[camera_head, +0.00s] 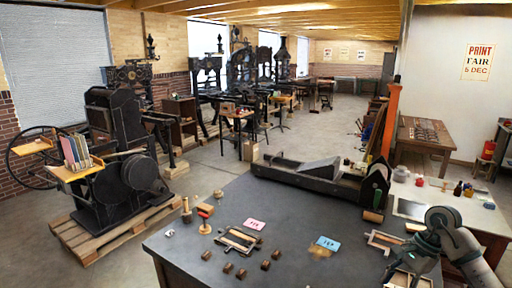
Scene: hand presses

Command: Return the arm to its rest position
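My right arm comes in at the lower right corner, with a grey rounded joint above the table's right end. My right gripper (392,272) points down and left, low over the table near a wooden frame (410,281). It is small and dark here, so I cannot tell whether its fingers are open, and I see nothing clearly held in it. My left arm and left gripper are not in view.
The dark table (300,225) holds a long black press bed (320,180), a pink card (255,224), a blue card (328,243), small wooden blocks, stamps and frames. A black press (125,165) stands on a pallet at left. The table's middle is mostly clear.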

